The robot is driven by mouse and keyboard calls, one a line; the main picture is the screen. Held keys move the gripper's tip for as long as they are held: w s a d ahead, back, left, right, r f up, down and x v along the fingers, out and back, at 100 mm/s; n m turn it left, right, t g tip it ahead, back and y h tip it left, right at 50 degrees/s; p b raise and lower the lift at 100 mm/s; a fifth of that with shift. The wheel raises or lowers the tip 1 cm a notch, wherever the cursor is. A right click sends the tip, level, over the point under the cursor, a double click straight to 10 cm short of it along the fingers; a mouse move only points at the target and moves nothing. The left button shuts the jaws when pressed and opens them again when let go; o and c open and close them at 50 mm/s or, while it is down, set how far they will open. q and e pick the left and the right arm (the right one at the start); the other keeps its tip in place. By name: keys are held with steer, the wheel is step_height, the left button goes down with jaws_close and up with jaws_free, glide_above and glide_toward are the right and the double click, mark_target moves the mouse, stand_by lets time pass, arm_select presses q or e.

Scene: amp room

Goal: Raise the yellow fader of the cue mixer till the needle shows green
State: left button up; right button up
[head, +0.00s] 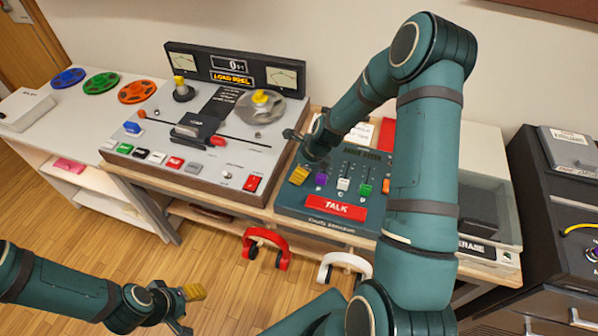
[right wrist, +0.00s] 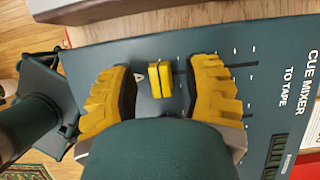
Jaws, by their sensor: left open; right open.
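The cue mixer (head: 325,211) is a dark teal panel with a row of coloured faders and a red TALK bar. In the right wrist view its small yellow fader (right wrist: 160,79) stands between the two yellow fingers of my open right gripper (right wrist: 163,88). A gap shows on each side, so the fingers are not closed on it. In the head view my right arm reaches over the mixer; there I cannot separate the yellow fader from the yellow fingertip. I cannot make out the mixer's needle. My left gripper (head: 187,307) is open and empty, low over the floor.
Purple (head: 321,179), white (head: 343,184) and green (head: 365,189) faders stand close to the right of my right gripper. A tape machine (head: 205,130) stands left of the mixer. Red headphones (head: 267,247) and white headphones (head: 343,266) hang at the table front.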

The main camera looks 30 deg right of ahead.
steer(key=shift+f, duration=0.35)
steer(key=shift+a, duration=0.1)
jaws_close()
steer(key=w+d, duration=0.3)
steer(key=d, duration=0.1)
steer(key=shift+w, duration=0.15)
steer(key=shift+a, duration=0.1)
jaws_free()
